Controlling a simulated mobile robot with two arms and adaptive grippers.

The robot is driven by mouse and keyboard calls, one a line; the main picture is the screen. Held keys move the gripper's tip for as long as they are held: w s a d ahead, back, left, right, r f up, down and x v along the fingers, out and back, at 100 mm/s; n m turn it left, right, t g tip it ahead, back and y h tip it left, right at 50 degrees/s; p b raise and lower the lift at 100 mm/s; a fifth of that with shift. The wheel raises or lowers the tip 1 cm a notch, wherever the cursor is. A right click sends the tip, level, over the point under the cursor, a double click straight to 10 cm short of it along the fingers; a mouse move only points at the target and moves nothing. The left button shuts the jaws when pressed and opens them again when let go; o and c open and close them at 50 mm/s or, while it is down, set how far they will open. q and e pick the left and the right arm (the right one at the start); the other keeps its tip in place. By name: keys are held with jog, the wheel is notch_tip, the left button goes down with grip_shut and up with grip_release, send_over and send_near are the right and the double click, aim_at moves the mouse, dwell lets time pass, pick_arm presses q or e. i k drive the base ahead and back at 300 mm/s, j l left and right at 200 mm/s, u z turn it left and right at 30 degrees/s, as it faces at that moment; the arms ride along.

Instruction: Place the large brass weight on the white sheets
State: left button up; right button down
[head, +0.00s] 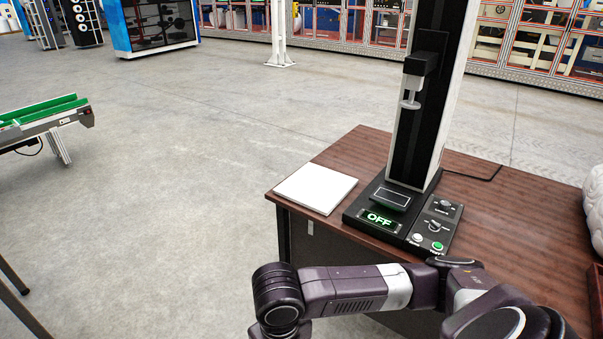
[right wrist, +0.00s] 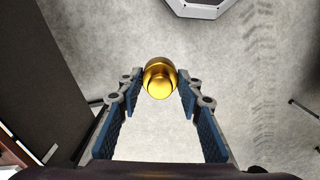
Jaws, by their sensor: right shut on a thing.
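The white sheets (head: 316,188) lie as a flat, neat stack on the near left corner of the brown table, with nothing on top. My right gripper (right wrist: 160,88) is shut on the brass weight (right wrist: 160,78), a shiny gold rounded piece with a knob, held at the fingertips. In the right wrist view, bare grey floor shows behind and around the weight. In the head view my arm crosses in front of the table, but the right gripper and the weight do not show there. My left gripper is in neither view.
A black test stand (head: 418,110) with an OFF display and a button panel (head: 436,222) stands on the brown table (head: 520,225), right beside the sheets. A whitish bulky object (head: 594,205) is at the right edge. A green conveyor (head: 42,118) is at the far left; open floor lies between.

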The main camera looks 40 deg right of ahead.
aim_at(323, 187)
jog(key=i+z, duration=0.2)
jog(key=i, duration=0.6)
jog(key=i+z, duration=0.25)
jog(key=i, duration=0.55)
jog(key=i+z, duration=0.35)
jog(key=i+j+z, duration=0.1)
jog(key=z, duration=0.3)
jog(key=i+j+z, duration=0.2)
jog(key=z, duration=0.15)
